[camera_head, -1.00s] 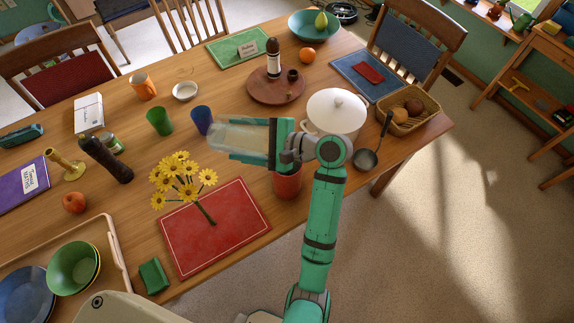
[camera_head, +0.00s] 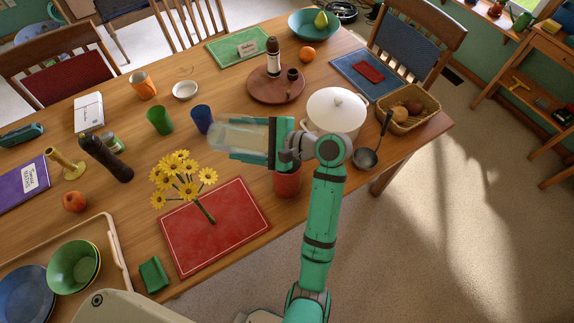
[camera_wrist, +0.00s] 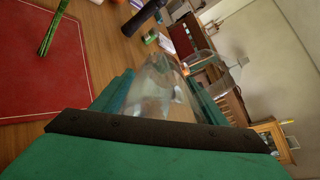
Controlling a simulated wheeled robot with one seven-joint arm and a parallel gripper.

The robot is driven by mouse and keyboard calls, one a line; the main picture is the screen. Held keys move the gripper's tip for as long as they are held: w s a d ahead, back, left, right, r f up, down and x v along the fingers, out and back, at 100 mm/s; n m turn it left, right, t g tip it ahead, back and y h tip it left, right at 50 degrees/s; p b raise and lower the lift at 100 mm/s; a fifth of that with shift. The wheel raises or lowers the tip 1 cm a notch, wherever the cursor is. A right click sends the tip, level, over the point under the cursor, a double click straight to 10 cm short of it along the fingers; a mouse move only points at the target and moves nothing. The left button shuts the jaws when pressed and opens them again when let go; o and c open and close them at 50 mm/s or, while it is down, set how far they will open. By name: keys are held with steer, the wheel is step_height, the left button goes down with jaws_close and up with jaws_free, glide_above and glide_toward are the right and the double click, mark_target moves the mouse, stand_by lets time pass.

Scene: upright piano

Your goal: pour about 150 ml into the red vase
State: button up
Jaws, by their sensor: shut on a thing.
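My gripper (camera_head: 250,140) is shut on a clear, see-through carafe (camera_head: 226,136). The carafe lies on its side above the table, its end pointing left in the head view. In the wrist view the carafe (camera_wrist: 162,88) shows between my green fingers; how much liquid it holds I cannot tell. The red vase (camera_head: 288,183) stands on the table just below my wrist, near the right edge of the red placemat, its upper part partly hidden by my arm. I see no stream falling from the carafe.
Yellow flowers (camera_head: 183,172) lie with their stem on the red placemat (camera_head: 232,240). Blue (camera_head: 202,120) and green (camera_head: 159,121) cups stand left of the carafe. A white pot (camera_head: 337,112) and a ladle (camera_head: 366,158) are to the right. A dark pepper mill (camera_head: 106,159) lies further left.

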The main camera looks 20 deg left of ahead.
steer(key=f+h, duration=0.1)
steer(key=a+f+h, duration=0.1)
steer(key=f+h, duration=0.1)
steer(key=shift+f+h, duration=0.1)
steer(key=shift+h, duration=0.2)
steer(key=shift+d+f+h, duration=0.15)
steer(key=shift+f+h, duration=0.25)
steer(key=shift+h, duration=0.1)
stand_by(0.5)
steer(key=shift+f, duration=0.15)
stand_by(0.7)
step_height(320, 180, down, 7)
steer(key=a+h+b, duration=0.2)
steer(key=h+b, duration=0.1)
steer(key=h, duration=0.6)
steer(key=shift+a+t+h+b, duration=0.2)
steer(key=shift+t+h+b, duration=0.1)
steer(key=shift+h, duration=0.1)
stand_by(0.3)
steer(key=shift+f, duration=0.15)
steer(key=shift+w, duration=0.1)
stand_by(0.5)
